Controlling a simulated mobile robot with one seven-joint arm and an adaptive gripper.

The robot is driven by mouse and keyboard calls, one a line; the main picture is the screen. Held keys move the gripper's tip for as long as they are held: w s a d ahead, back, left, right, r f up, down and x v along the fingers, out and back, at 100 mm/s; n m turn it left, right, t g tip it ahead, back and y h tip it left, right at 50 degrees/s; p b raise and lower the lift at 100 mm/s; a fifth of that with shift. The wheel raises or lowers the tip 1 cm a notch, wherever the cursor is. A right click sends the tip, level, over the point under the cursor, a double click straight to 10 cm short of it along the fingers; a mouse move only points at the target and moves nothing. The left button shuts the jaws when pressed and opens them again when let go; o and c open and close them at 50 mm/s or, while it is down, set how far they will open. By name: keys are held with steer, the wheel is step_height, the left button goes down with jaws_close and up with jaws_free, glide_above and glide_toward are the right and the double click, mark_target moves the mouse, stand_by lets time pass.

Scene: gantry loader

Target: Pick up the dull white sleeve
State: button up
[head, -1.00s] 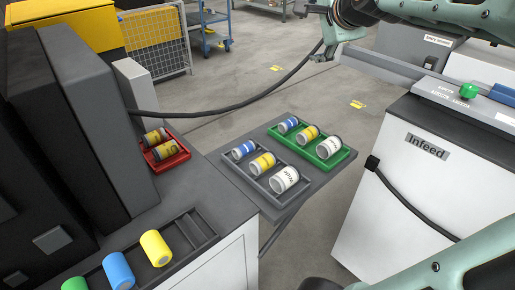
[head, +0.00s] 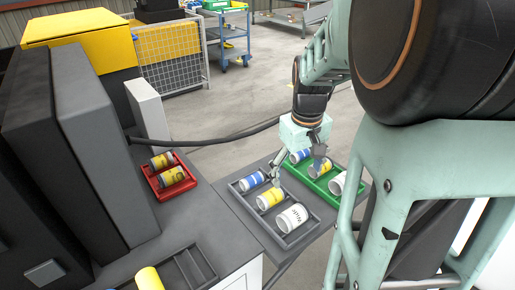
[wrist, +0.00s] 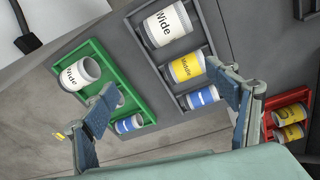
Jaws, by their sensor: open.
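Two white sleeves marked "Wide" show. One white sleeve (head: 291,218) lies in the near slot of the grey tray (head: 238,197); it is at the top of the wrist view (wrist: 168,27). The other white sleeve (head: 338,183) lies in the green tray (head: 327,196), partly hidden by my arm in the head view; it is at left in the wrist view (wrist: 78,75). I cannot tell for sure which is the duller. My gripper (head: 300,168) is open and empty above the two trays, its fingers (wrist: 160,85) wide apart.
Yellow sleeves (head: 270,198) (head: 320,167) and blue sleeves (head: 251,181) (head: 300,156) share these trays. A red tray (head: 153,182) with yellow sleeves stands left, beside dark cabinets (head: 100,130). A rack (head: 190,268) is at the near edge. A dark cable (head: 210,138) crosses behind.

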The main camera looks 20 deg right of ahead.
steer(key=s, duration=0.1)
steer(key=a+f+n+g, duration=0.1)
steer(key=s+f+n, duration=0.1)
steer(key=shift+s+a+y, duration=0.25)
steer(key=shift+s+y, duration=0.05)
steer(key=shift+s, duration=0.05)
glide_above(294, 210)
steer(key=shift+n, duration=0.3)
steer(key=f, duration=0.4)
steer(key=shift+s+a+f, duration=0.1)
steer(key=shift+a+f, duration=0.2)
steer(key=shift+f, duration=0.05)
steer(key=f, duration=0.5)
steer(key=shift+d+f, duration=0.25)
steer(key=shift+f, duration=0.1)
steer(key=c, duration=1.6)
steer(key=shift+r, duration=0.1)
steer(key=shift+c, duration=0.2)
